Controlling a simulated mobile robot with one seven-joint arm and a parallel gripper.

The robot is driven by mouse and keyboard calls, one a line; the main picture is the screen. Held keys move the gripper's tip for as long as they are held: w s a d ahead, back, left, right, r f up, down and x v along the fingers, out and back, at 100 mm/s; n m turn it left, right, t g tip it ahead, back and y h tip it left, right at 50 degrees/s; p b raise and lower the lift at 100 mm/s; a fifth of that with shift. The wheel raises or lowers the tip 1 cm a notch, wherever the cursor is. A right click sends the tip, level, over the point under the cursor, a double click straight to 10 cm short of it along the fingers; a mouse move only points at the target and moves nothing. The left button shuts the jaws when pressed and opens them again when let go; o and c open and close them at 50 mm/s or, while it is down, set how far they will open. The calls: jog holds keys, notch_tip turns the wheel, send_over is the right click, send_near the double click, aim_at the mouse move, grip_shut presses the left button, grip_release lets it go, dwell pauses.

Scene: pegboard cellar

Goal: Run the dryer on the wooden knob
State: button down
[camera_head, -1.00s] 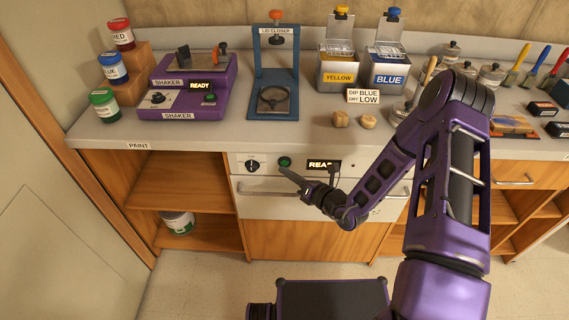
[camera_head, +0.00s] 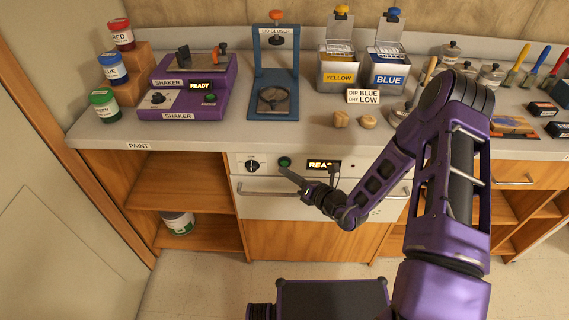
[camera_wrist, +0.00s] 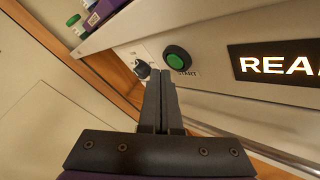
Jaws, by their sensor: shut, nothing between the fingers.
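The dryer (camera_head: 222,203) is a pale drawer unit under the counter, with a bar handle and a lit display (camera_head: 320,165) whose visible letters begin "REA". Its green START button (camera_head: 284,162) also shows in the wrist view (camera_wrist: 177,57). A black dial (camera_head: 252,166) sits left of the button. My gripper (camera_head: 284,171) is shut and empty, its tips just below the button; in the wrist view the tips (camera_wrist: 160,76) show close to it. I cannot tell whether they touch it. Two small wooden knobs (camera_head: 340,119) (camera_head: 368,121) lie on the counter. The drawer's inside is hidden.
A sign (camera_head: 363,97) reads "DIP BLUE, DRY LOW". Yellow (camera_head: 338,75) and blue (camera_head: 388,75) paint tins, a lid closer (camera_head: 275,80) and a purple shaker (camera_head: 215,105) stand on the counter. Open shelves (camera_head: 180,195) flank the dryer on the left.

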jog(key=shift+w, duration=0.1)
dwell(0.7)
jog(key=shift+w, duration=0.3)
jog(key=shift+w, duration=0.5)
dwell(0.8)
jog(key=shift+s, duration=0.9)
jog(key=s+p, duration=0.1)
jog(key=s, duration=0.4)
dwell(0.8)
